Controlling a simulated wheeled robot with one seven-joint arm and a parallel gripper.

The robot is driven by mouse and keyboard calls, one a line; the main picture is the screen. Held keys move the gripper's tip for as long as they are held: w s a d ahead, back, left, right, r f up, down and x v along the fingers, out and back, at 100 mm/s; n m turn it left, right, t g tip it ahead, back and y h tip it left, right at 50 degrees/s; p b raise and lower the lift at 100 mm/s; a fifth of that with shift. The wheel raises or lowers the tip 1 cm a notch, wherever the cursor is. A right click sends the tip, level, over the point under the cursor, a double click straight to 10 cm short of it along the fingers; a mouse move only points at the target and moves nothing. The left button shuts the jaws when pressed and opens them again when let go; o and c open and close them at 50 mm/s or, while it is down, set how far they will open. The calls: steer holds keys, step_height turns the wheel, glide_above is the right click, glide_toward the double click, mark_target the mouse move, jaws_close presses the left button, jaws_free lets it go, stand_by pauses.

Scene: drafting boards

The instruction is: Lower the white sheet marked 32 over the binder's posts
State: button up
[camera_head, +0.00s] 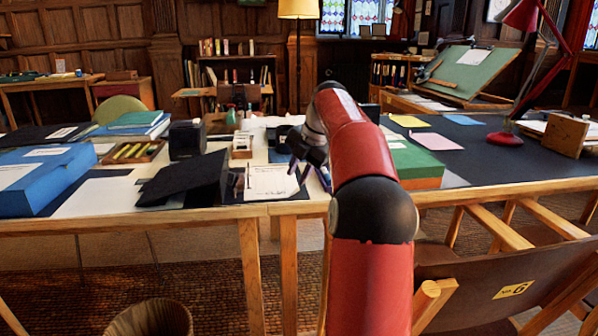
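A white sheet (269,181) with small dark marks lies or hangs near the table's front edge, left of my gripper. I cannot read a number on it. A black binder (186,181) with a raised, tilted cover is just left of the sheet; its posts cannot be made out. My gripper (305,169) is at the sheet's right side, at the end of my red arm. Its fingers are small and partly lost against the things behind, so whether they grip the sheet does not show.
A blue box (45,182) and a wooden tray of pencils (132,151) stand left. A green box (416,166) is right of my arm, with a red lamp (505,138) farther right. A wooden chair (510,285) stands at front right, a round bin (148,318) at front left.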

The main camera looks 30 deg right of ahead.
steer(key=p+v, duration=0.1)
steer(key=v, duration=0.6)
steer(key=shift+r+p, duration=0.3)
steer(key=shift+r, duration=0.05)
steer(key=shift+s, duration=0.1)
